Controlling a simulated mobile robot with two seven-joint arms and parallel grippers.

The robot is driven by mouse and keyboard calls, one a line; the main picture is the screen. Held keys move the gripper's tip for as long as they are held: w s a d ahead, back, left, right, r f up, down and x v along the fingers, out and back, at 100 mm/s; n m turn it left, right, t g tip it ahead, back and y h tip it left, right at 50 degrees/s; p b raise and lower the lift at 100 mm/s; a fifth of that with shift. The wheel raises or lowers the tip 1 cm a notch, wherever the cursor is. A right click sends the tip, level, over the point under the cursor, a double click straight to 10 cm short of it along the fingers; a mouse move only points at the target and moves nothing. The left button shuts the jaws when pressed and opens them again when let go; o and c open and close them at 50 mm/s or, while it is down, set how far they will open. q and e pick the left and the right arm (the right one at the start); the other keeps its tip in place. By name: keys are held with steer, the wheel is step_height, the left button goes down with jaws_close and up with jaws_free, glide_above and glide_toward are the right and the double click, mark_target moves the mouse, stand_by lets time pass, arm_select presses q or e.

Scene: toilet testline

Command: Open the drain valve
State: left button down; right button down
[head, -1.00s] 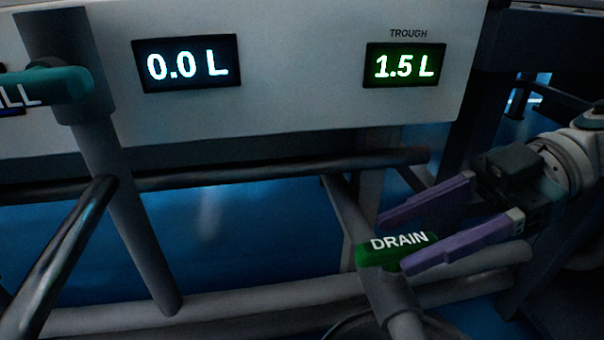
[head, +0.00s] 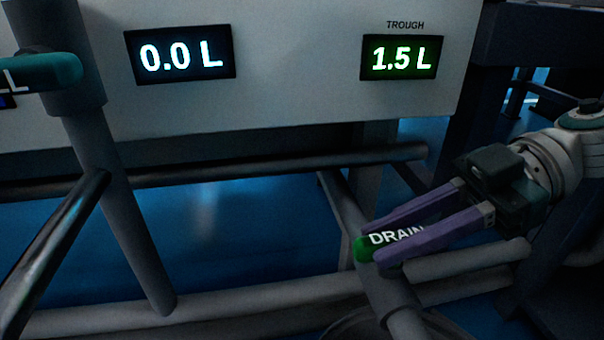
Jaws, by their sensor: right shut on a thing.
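The drain valve's green handle (head: 362,249), with white "DRAIN" lettering, sits on top of a grey pipe at the lower right of the head view. My right gripper (head: 372,243) comes in from the right, and its two purple fingers are shut on the handle, one on each side. The fingers cover part of the lettering and the right end of the handle. The handle lies across the pipe, pointing left and right in the picture. My left gripper is not in view.
A white panel holds a display reading 0.0 L (head: 180,56) and a trough display reading 1.5 L (head: 401,57). A teal handle (head: 45,73) is at the upper left on another grey pipe (head: 120,215). Grey rails (head: 200,309) cross below.

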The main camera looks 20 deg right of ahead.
steer(key=shift+n+g, duration=0.4)
steer(key=shift+g, duration=0.1)
steer(key=shift+w+n+g+y+b, duration=0.1)
steer(key=shift+n+g+y+b, duration=0.25)
steer(key=shift+n+g, duration=0.3)
steer(key=shift+n+g+h, duration=0.45)
steer(key=shift+n+g, duration=1.4)
steer(key=shift+g, duration=0.4)
steer(key=c, duration=0.7)
jaws_free()
